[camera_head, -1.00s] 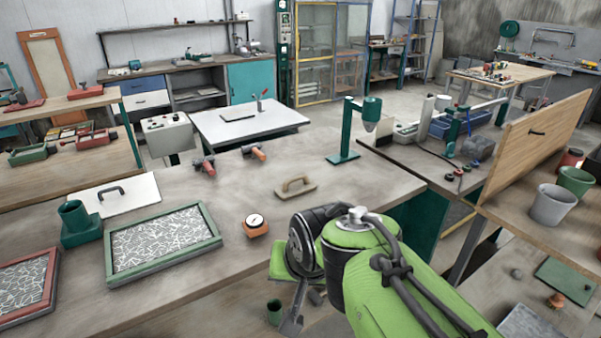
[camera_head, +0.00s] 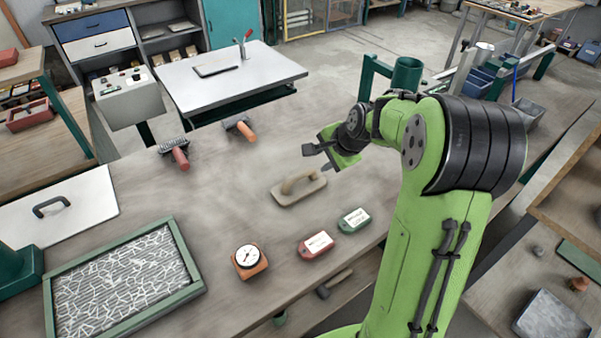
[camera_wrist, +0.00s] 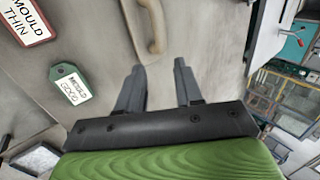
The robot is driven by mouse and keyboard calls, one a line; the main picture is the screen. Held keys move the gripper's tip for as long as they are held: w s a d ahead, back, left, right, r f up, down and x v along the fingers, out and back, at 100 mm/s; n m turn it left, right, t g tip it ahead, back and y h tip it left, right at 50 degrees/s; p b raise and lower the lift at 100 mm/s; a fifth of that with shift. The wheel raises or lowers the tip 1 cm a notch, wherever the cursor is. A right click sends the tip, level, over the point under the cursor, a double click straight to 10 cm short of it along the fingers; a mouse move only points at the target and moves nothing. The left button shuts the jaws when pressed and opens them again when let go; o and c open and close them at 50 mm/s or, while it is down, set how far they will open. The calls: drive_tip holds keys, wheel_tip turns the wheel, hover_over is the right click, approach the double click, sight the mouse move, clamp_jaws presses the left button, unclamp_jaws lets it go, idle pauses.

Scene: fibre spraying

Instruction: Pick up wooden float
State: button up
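The wooden float (camera_head: 298,190), a flat tan board with a raised loop handle, lies on the grey workbench (camera_head: 225,213) in the head view. Its handle (camera_wrist: 155,28) shows at the top of the wrist view. My gripper (camera_head: 318,159) is in the air just beyond and to the right of the float. In the wrist view its two dark fingers (camera_wrist: 160,76) are apart with nothing between them, and the handle is ahead of the tips, not touched.
A red tag (camera_head: 316,244), a green tag (camera_head: 354,220) and a gauge (camera_head: 249,260) lie near the float. Two orange-handled tools (camera_head: 179,157) (camera_head: 243,129) are behind it. A green-framed mesh tray (camera_head: 184,250) is at left. The bench around the float is mostly clear.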

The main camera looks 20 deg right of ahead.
sight(304, 173)
drive_tip(key=b+x, duration=0.1)
drive_tip(key=x, duration=0.9)
drive_tip(key=shift+a+f, duration=0.15)
drive_tip(key=shift+a, duration=0.05)
drive_tip(key=b+x, duration=0.1)
drive_tip(key=x, duration=0.3)
drive_tip(key=shift+w+f, duration=0.25)
drive_tip(key=shift+w, duration=0.1)
drive_tip(key=shift+s+a, duration=0.1)
drive_tip(key=shift+c, duration=0.7)
clamp_jaws()
